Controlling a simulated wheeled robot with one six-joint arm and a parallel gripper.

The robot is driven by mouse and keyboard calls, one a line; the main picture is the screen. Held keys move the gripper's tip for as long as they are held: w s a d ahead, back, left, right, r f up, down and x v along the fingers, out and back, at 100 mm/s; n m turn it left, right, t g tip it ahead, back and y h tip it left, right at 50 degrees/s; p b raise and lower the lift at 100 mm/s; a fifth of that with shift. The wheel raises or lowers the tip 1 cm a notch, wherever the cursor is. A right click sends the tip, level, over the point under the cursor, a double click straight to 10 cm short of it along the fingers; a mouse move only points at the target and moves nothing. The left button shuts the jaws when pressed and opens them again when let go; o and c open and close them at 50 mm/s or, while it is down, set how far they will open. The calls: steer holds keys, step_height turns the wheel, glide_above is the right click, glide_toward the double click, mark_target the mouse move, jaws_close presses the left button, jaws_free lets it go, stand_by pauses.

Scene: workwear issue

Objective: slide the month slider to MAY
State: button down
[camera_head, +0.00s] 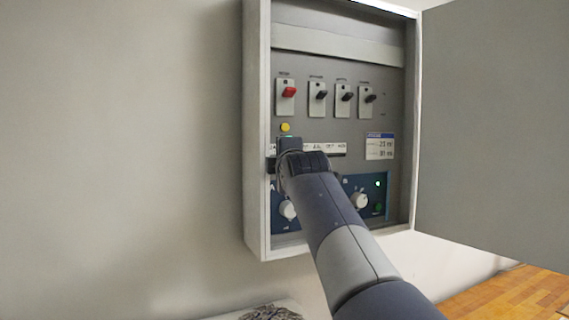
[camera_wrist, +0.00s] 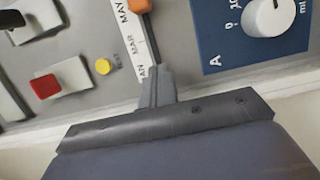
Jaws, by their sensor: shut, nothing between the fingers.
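The month slider has an orange knob (camera_wrist: 139,5) at the top edge of the wrist view, cut off there. It sits beside the MAY mark on the white month strip (camera_wrist: 130,42), which also reads MAR and JAN. A dark slot runs from the knob down toward my gripper. My gripper (camera_wrist: 157,80) is shut and empty, its tips over the JAN end of the slot, apart from the knob. In the head view my gripper (camera_head: 290,145) covers the left part of the month strip (camera_head: 331,148), and I cannot make out the knob there.
A yellow button (camera_wrist: 102,66) and a red switch (camera_wrist: 45,86) are close to the strip. A white dial (camera_wrist: 272,15) is on the blue panel. In the head view, several switches (camera_head: 318,97) are above, and the open cabinet door (camera_head: 490,130) stands at the right.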

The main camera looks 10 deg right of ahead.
steer(key=s+b, duration=0.3)
steer(key=s, duration=0.6)
steer(key=shift+s+d, duration=0.15)
steer(key=shift+d, duration=0.15)
